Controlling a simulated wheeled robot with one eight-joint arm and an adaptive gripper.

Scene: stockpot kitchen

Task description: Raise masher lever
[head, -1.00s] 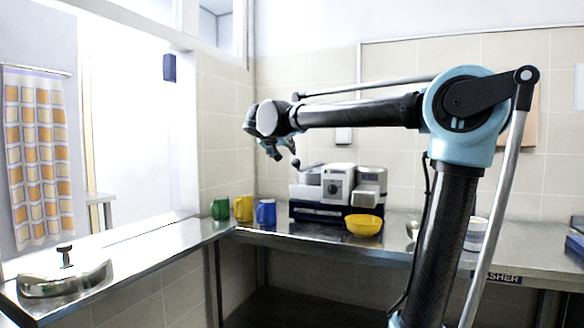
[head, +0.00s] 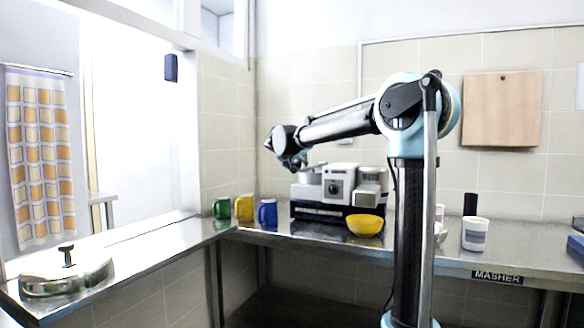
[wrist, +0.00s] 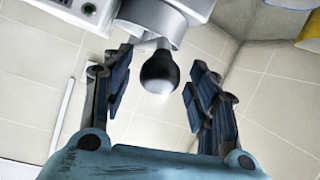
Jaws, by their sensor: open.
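The masher machine (head: 337,183) stands on the back counter, with white and grey units on a black base. In the wrist view, a black ball knob (wrist: 159,74) sits at the end of a short light-grey stem below the pale housing (wrist: 150,12). It appears to be the lever's knob. My gripper (wrist: 161,58) is open, with one blue-padded finger on each side of the knob and a visible gap to both. In the head view, my gripper (head: 297,165) is at the machine's upper left and hides the knob there.
A yellow bowl (head: 365,225) sits in front of the machine. Green (head: 221,208), yellow (head: 244,207) and blue (head: 267,212) mugs stand to its left. A white tub (head: 475,234) is on the right counter (head: 520,262). A lidded pot (head: 66,272) is on the left counter.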

